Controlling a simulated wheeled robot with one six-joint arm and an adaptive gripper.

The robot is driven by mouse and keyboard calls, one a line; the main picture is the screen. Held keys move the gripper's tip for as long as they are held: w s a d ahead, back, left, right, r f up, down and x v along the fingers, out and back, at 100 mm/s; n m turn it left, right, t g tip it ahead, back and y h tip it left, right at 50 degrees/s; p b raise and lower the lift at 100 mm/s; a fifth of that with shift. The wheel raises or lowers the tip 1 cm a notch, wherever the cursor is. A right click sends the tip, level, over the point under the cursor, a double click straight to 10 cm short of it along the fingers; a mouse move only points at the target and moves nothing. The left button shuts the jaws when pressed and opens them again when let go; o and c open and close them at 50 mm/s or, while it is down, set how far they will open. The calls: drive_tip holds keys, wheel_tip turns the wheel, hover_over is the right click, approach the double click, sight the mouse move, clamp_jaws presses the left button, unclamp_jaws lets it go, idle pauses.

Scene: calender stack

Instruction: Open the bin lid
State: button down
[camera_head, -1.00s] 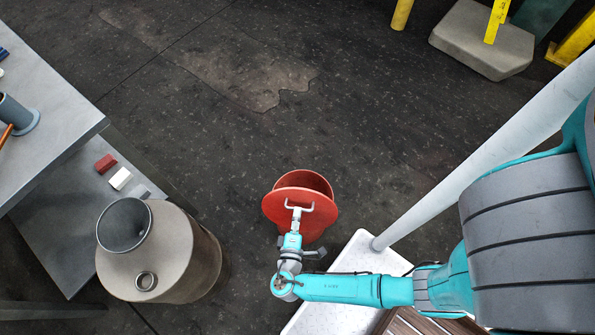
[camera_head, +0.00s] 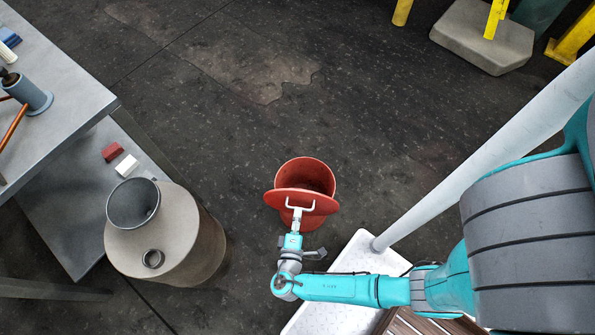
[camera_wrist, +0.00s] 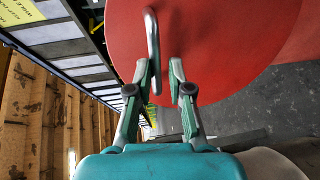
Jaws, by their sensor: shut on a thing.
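The red bin (camera_head: 303,172) stands on the dark floor in the middle of the head view, its round mouth partly uncovered and its inside showing. Its red lid (camera_head: 285,196) is tilted up at the near side of the mouth, with a pale bar handle on its outer face. My gripper (camera_head: 298,211) is shut on the lid handle. In the wrist view the lid (camera_wrist: 220,45) fills the upper part, and the metal handle (camera_wrist: 152,45) runs down between my gripper's two fingers (camera_wrist: 159,75).
A beige drum (camera_head: 180,240) with a grey funnel (camera_head: 133,203) stands left of the bin. A grey workbench (camera_head: 75,100) is at the left edge. A concrete block with yellow posts (camera_head: 480,40) is at the upper right. The floor beyond the bin is clear.

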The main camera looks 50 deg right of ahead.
drive_tip(key=c, duration=1.2)
unclamp_jaws()
drive_tip(key=shift+d+f, duration=0.1)
drive_tip(key=shift+f, duration=0.4)
drive_tip(key=shift+r, duration=0.15)
drive_tip(key=v, duration=1.2)
